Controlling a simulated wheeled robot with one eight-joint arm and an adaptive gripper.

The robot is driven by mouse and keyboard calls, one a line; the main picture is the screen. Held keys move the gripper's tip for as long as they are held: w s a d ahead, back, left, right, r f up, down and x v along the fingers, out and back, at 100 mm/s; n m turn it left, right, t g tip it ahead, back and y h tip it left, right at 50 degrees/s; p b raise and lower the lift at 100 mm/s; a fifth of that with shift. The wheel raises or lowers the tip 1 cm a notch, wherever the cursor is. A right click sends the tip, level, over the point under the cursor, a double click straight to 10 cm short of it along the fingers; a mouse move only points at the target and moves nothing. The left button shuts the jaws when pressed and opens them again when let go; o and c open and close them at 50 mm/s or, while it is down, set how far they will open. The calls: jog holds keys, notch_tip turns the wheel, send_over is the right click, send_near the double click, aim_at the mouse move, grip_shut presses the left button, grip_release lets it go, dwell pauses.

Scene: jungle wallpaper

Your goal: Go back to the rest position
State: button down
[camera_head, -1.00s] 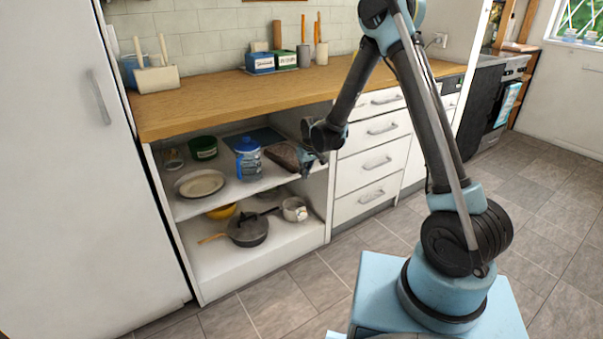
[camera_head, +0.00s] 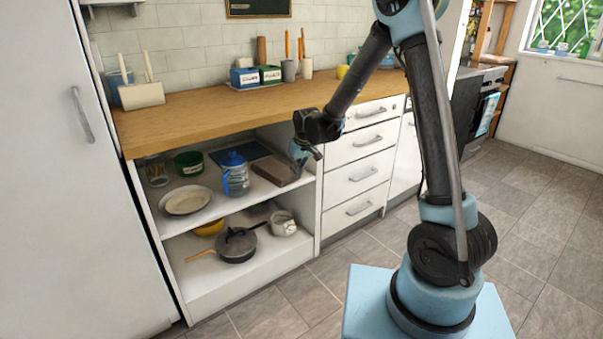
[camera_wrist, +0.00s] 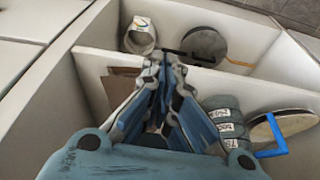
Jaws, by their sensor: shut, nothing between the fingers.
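My gripper (camera_head: 301,158) is in front of the open shelf cabinet (camera_head: 313,205), near the right end of its upper shelf. In the wrist view my gripper (camera_wrist: 165,62) is shut and its fingers meet with nothing between them. A brown box-like item (camera_head: 275,171) lies on the upper shelf close to my gripper. A blue-lidded jug (camera_head: 235,175) stands to its left. My arm rises from the base at the right and bends down toward the cabinet.
A plate (camera_head: 187,201) and a green tin (camera_head: 188,163) are on the upper shelf. A lidded pan (camera_head: 236,246), a yellow bowl (camera_head: 209,228) and a light pot (camera_head: 283,223) are below. The wooden counter (camera_head: 215,106) overhangs the shelves. The floor (camera_head: 290,304) in front is clear.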

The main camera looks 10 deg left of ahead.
jog(key=s+d+r+m, duration=0.1)
jog(key=s+d+r, duration=0.25)
jog(key=d, duration=0.55)
jog(key=s+d+r+m+h, duration=0.1)
jog(key=s+d+r+m, duration=0.1)
jog(key=d+r, duration=0.5)
jog(key=s+d+r+m, duration=0.1)
jog(key=s+d+r, duration=0.15)
jog(key=d, duration=0.85)
jog(key=s+d+f+m, duration=0.2)
jog(key=s+d, duration=0.6)
jog(key=s, duration=0.2)
jog(key=s+d+f+m+h, duration=0.1)
jog(key=s+d+f+m, duration=0.1)
jog(key=s+d, duration=0.7)
jog(key=shift+s+d+f+m, duration=0.25)
jog(key=shift+s+m, duration=0.35)
jog(key=shift+s, duration=0.3)
